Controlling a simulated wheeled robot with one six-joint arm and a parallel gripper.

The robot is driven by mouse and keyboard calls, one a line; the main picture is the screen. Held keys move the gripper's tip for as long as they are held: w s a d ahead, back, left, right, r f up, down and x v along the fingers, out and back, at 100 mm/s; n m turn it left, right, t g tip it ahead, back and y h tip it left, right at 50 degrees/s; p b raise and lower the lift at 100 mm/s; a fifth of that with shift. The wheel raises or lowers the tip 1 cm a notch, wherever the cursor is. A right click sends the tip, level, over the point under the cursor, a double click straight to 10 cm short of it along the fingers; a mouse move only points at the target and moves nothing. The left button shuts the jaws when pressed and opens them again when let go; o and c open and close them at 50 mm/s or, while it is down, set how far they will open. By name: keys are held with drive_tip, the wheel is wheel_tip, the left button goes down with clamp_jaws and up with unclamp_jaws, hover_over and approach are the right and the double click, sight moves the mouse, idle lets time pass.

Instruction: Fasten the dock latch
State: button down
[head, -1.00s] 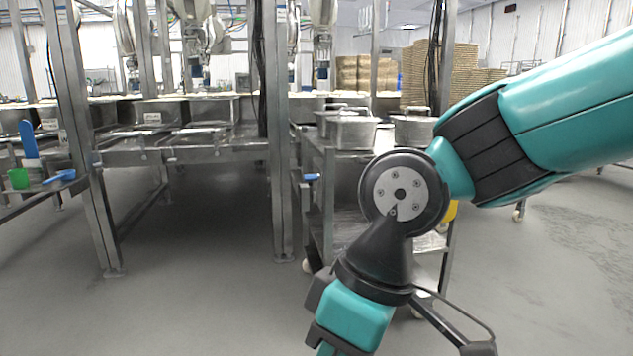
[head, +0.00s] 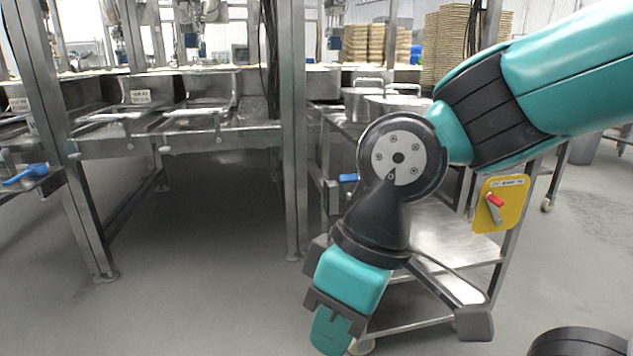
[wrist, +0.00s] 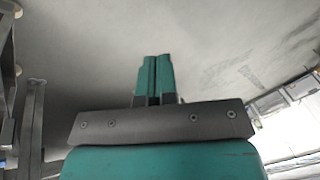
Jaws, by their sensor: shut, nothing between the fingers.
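A small blue handle (head: 348,178) sits on the cart's near left side, beside the steel post; it may be the dock latch, but its fastening is too small to read. A yellow plate (head: 500,204) with a red-tipped lever (head: 495,203) is on the cart's right side; its label is not legible. My gripper (wrist: 154,76) points out over bare floor in the wrist view, its two teal fingers together and empty.
The steel cart (head: 455,240) carries lidded pots (head: 395,105) on top. A steel post (head: 294,150) stands left of it, and a work line with hoppers (head: 150,100) runs further left. The grey floor (head: 200,270) ahead is clear.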

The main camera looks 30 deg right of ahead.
drive_tip(key=shift+w, duration=0.45)
drive_tip(key=w+d+f+m+t+y+b, duration=0.1)
drive_tip(key=w+f+t+b, duration=0.45)
drive_tip(key=w, duration=0.35)
drive_tip(key=w+d+f+m+t+y+b, duration=0.1)
drive_tip(key=w+f+m+t+b, duration=0.1)
drive_tip(key=w+f+t+b, duration=0.45)
drive_tip(key=w+d+m+t+h+b, duration=0.3)
drive_tip(key=w+d+t+h+b, duration=0.1)
drive_tip(key=d, duration=0.6)
drive_tip(key=w+d+r+m+t+h+b, duration=0.1)
drive_tip(key=w+d+m+t+h+b, duration=0.3)
drive_tip(key=d+h+b, duration=0.3)
drive_tip(key=d+t+h, duration=0.1)
drive_tip(key=d, duration=0.2)
drive_tip(key=shift+r+t, duration=0.3)
